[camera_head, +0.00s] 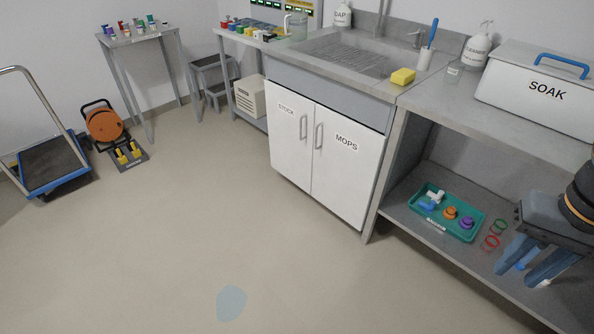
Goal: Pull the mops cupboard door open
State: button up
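The white mops cupboard door (341,173) is the right of two doors under the sink, labelled MOPS. It is shut and has a vertical grey bar handle (318,136) near its left edge. The stock door (287,139), labelled STOCK, is shut beside it with its own handle (303,127). My gripper (531,271) is at the lower right, in front of the open shelf bay, well to the right of the mops door and apart from it. Its two blue-grey fingers point down and left and are spread apart, with nothing seen held between them.
A teal tray (420,211) with coloured parts sits on the lower shelf (400,212), near red and green rings (490,242). A steel leg (381,190) stands right of the mops door. The floor before the cupboard is clear except a bluish patch (231,303).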

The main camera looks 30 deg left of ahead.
aim_at(347, 154)
jog(key=u, duration=0.9)
jog(key=i, duration=0.9)
jog(key=z, duration=0.2)
